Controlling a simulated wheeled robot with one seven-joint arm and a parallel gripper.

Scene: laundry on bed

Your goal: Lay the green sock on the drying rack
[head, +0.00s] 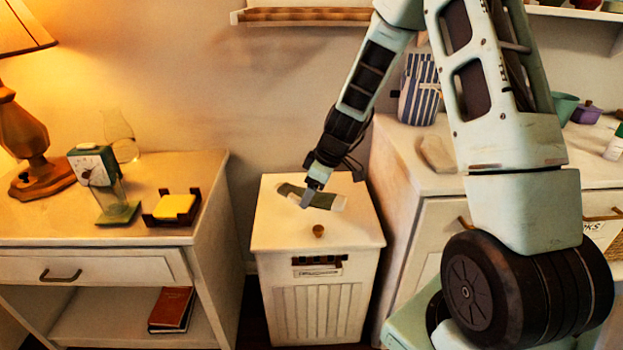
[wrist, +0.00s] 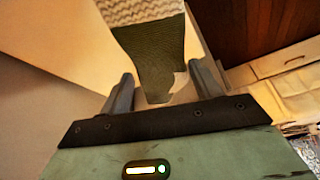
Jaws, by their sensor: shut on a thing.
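The green sock (head: 325,200) is at the top of a white hamper (head: 270,235) in the head view. It is dark green with pale ends. My gripper (head: 308,195) reaches down and is shut on its middle. In the wrist view the sock (wrist: 152,58) runs between the two fingers of my gripper (wrist: 160,85), with a cream knitted part at the top edge. I cannot tell whether the sock touches the lid. I cannot make out a drying rack in either view.
A nightstand (head: 130,240) with a lamp (head: 30,140), a green-and-white device (head: 100,180) and a yellow notepad (head: 175,206) stands left. A white cabinet (head: 410,165) stands close on the right. A wall shelf (head: 300,15) is above.

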